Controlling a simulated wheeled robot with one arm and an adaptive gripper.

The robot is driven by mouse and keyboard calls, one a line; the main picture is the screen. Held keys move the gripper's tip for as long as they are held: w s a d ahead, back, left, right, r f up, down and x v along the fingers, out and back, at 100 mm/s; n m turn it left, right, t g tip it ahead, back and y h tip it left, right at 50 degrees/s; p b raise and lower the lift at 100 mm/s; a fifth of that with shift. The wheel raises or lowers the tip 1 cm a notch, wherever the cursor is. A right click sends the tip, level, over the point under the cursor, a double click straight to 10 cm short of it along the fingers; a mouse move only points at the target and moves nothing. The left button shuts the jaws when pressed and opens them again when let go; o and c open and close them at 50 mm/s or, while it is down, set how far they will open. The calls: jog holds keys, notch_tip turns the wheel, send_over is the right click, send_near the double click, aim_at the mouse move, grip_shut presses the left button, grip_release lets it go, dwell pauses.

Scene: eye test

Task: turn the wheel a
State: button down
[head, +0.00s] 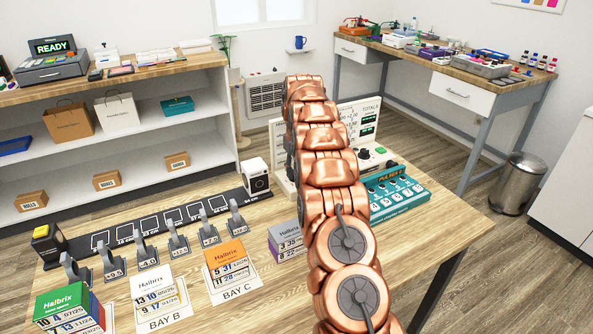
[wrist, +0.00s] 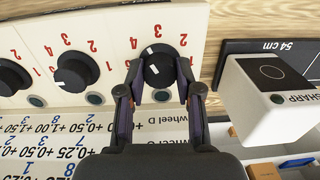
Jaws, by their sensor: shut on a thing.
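In the wrist view, my gripper (wrist: 160,78) is shut on a round black knob (wrist: 158,66), with one finger on each side of it. The knob sits at the right end of a row on a cream panel (wrist: 110,35), ringed by red numbers. A white mark shows on its upper left edge. The panel appears upside down here, and I cannot read a letter for this knob. In the head view, the cream panel with "TOTALS" (head: 371,104) stands behind my arm. My arm hides part of it, and my gripper is not visible there.
Two more black knobs, a near one (wrist: 76,72) and a far one (wrist: 12,76), lie left of the held knob. A white box marked "SHARP" (wrist: 268,105) stands close on the right. A teal box (head: 398,194) sits right of my arm.

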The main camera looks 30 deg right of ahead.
jog(key=shift+n, duration=1.6)
jog(key=c, duration=0.8)
grip_release()
jog(key=shift+o, duration=0.2)
